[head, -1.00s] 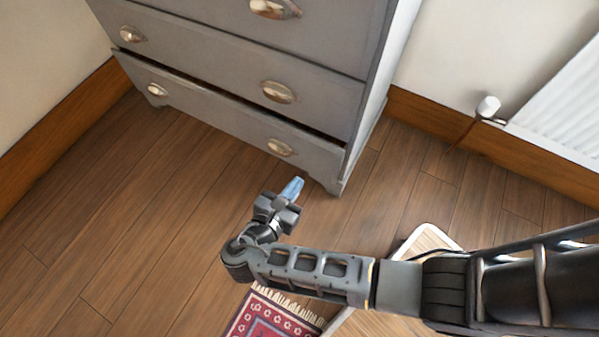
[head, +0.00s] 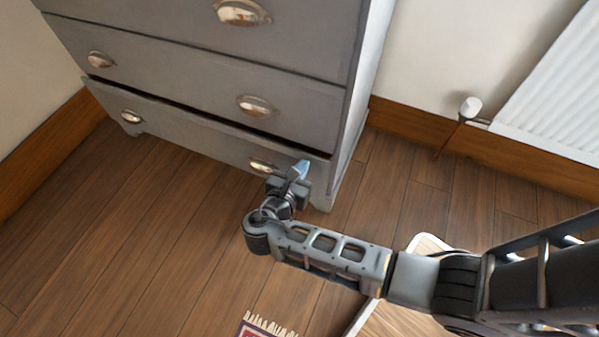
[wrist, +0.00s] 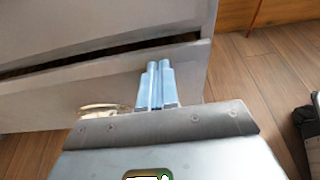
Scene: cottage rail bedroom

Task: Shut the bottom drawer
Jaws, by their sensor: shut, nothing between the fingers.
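The bottom drawer (head: 195,136) of the grey chest stands slightly open, with a dark gap along its top edge. It has two metal cup handles; the right one (head: 262,166) is just left of my gripper. My gripper (head: 301,170) is shut and empty, its blue fingertips at the right part of the drawer front. In the wrist view the shut fingers (wrist: 157,84) overlap the drawer front (wrist: 60,103) near its right end, with a handle (wrist: 100,109) to their left, partly hidden. I cannot tell whether the tips touch the front.
The drawers above (head: 180,75) look closed. A white radiator (head: 550,85) with a valve (head: 470,107) is on the right wall. A patterned rug (head: 255,328) and a pale-edged board (head: 405,318) lie on the wooden floor. Floor left of my arm is clear.

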